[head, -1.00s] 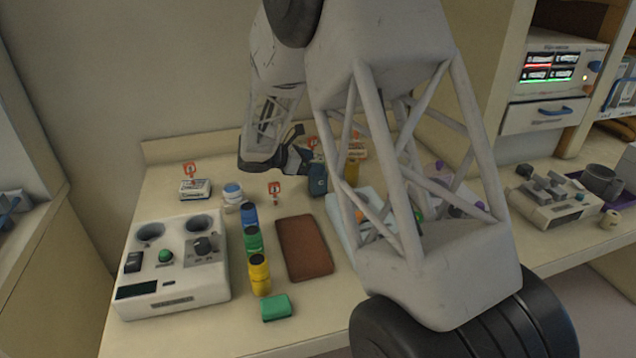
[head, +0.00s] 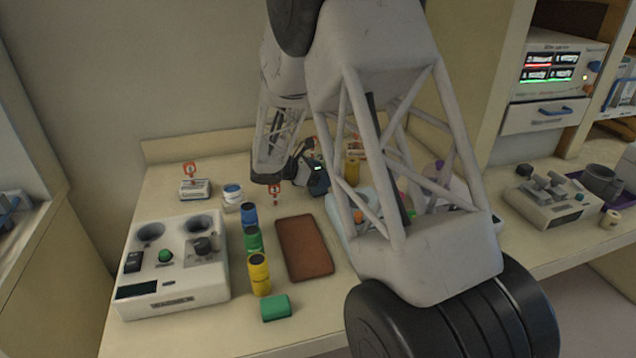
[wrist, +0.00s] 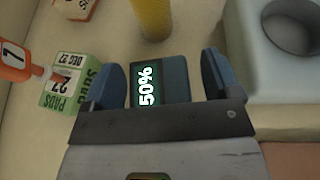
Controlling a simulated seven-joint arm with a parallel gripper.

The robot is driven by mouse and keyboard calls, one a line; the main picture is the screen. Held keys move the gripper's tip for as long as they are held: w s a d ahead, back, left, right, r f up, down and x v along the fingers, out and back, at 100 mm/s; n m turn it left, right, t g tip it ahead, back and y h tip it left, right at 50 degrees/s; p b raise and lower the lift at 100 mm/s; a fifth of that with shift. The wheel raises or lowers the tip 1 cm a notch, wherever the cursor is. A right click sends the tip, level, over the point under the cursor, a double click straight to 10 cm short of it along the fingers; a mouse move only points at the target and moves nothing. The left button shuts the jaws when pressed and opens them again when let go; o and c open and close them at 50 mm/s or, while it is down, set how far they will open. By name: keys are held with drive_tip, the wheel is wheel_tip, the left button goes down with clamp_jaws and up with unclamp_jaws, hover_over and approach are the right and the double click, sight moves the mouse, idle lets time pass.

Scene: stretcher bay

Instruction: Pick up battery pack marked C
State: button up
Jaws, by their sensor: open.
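A dark blue block with a lit "50%" display, which looks like a battery pack (wrist: 160,78), lies between the fingers of my gripper (wrist: 163,76) in the wrist view. The fingers are open, one on each side of it; I cannot tell whether they touch it. No letter C can be read on it. In the head view the dark blue pack (head: 317,177) shows a small green light at the back of the bench. My gripper (head: 300,172) is beside it there, partly hidden by my arm.
A green and white pads box (wrist: 68,88) and an orange item (wrist: 15,62) are left of the fingers. A yellow cylinder (wrist: 152,18) stands beyond the pack. A pale tray with a round hollow (wrist: 262,55) is at right. A brown pad (head: 303,248) lies nearer.

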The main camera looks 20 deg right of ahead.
drive_tip(key=c, duration=1.3)
drive_tip(key=shift+r, duration=0.1)
drive_tip(key=shift+r, duration=4.95)
